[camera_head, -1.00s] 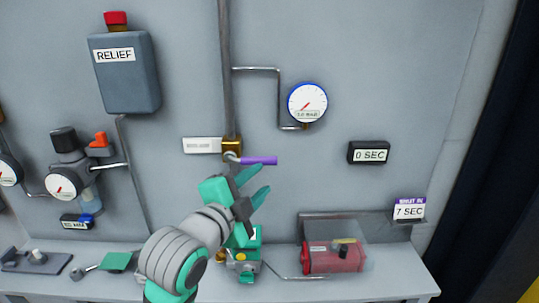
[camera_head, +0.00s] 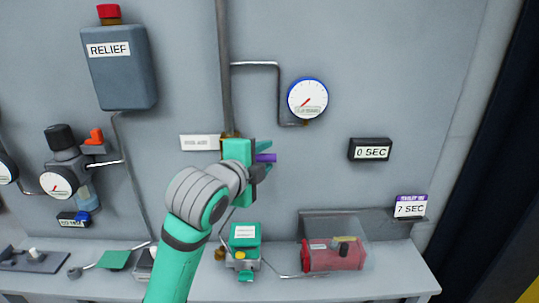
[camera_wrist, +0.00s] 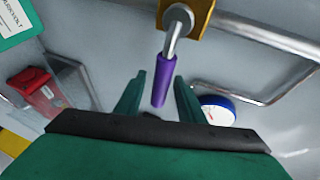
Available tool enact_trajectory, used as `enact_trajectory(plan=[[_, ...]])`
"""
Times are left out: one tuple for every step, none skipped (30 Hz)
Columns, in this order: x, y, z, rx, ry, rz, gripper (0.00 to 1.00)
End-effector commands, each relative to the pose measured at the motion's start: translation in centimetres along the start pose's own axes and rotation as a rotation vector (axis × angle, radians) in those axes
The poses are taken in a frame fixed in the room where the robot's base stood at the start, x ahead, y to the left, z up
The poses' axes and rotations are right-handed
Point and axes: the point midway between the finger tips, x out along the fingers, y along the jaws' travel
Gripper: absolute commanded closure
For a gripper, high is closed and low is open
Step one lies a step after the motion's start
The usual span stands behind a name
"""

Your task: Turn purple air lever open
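The purple lever (camera_head: 266,158) sticks out to the right from a brass valve on the vertical pipe; most of it is hidden behind my gripper in the head view. In the wrist view the purple lever (camera_wrist: 163,80) hangs from a metal stem on the brass valve body (camera_wrist: 188,14). My gripper (camera_head: 268,157) is at the lever, with its teal fingers pointing toward the wall. In the wrist view my gripper (camera_wrist: 158,95) is open, with one finger on each side of the purple handle and visible gaps. Contact with the lever is not visible.
A white label plate (camera_head: 200,142) is left of the valve. A bent pipe leads to a round gauge (camera_head: 307,98) at upper right. A "0 SEC" display (camera_head: 370,149) is further right.

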Motion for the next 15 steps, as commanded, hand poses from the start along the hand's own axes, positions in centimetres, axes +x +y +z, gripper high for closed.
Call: enact_trajectory(plan=[[0.8, 0.1, -0.1, 0.0, 0.002, 0.002, 0.65], [1.1, 0.0, -0.1, 0.0, 0.002, 0.001, 0.65], [1.6, 0.0, -0.1, 0.0, 0.002, 0.001, 0.65], [1.9, 0.0, -0.1, 0.0, 0.001, 0.001, 0.65], [2.1, 0.0, -0.1, 0.001, 0.002, 0.001, 0.65], [2.4, 0.0, -0.2, 0.001, 0.003, 0.001, 0.65], [2.6, 0.0, -0.2, 0.001, 0.003, 0.001, 0.65], [2.8, 0.0, -0.2, 0.001, 0.003, 0.001, 0.65], [2.9, 0.0, -0.2, 0.001, 0.003, 0.0, 0.65], [3.0, 0.0, -0.2, 0.001, 0.003, 0.0, 0.65], [3.0, 0.0, -0.2, 0.001, 0.003, 0.0, 0.65], [3.0, 0.0, -0.2, 0.001, 0.003, 0.0, 0.65], [3.0, 0.0, -0.2, 0.001, 0.003, 0.0, 0.65], [3.0, 0.0, -0.2, 0.001, 0.003, -0.001, 0.65], [3.0, 0.0, -0.2, 0.001, 0.003, -0.001, 0.65]])
